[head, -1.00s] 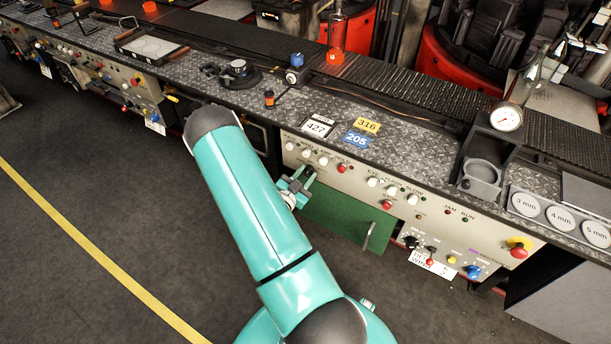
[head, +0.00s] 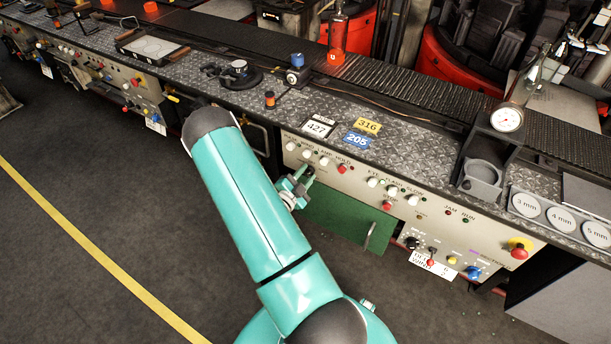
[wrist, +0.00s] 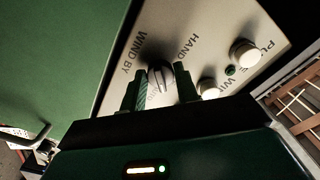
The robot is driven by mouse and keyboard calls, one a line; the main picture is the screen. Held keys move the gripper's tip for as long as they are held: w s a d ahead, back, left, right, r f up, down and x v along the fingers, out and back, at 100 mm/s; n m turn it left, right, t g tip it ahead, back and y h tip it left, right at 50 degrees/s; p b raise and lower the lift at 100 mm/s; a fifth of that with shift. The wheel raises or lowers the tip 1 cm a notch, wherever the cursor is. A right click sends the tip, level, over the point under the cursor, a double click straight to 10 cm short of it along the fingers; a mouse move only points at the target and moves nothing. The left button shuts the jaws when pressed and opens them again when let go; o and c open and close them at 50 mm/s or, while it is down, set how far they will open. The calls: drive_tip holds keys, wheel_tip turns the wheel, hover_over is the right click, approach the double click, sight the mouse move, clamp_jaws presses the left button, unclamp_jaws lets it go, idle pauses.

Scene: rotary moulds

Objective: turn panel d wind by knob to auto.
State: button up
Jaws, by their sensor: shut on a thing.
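In the wrist view, the dark round wind by knob (wrist: 159,79) sits on the pale panel (wrist: 225,40), between my two fingers. My gripper (wrist: 161,85) is shut on the knob, one finger on each side. The labels "WIND BY" and "HAND" are printed beside the knob, and smaller lettering close to it is partly hidden. I cannot read clearly which mark the knob points to. In the head view, my gripper (head: 306,175) is at the left part of the panel, and the knob is mostly hidden behind it.
White push buttons (wrist: 243,52) and a small green lamp (wrist: 231,71) sit close to my fingers. A green door (head: 340,222) with a handle (head: 370,236) lies below the panel. The counter (head: 400,160) overhangs above. Open floor lies to the left.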

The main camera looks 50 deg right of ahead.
drive_tip(key=shift+a, duration=0.1)
drive_tip(key=o, duration=1)
drive_tip(key=shift+c, duration=0.2)
drive_tip(key=s+a, duration=0.1)
drive_tip(key=a, duration=1.2)
drive_tip(key=shift+a, duration=0.35)
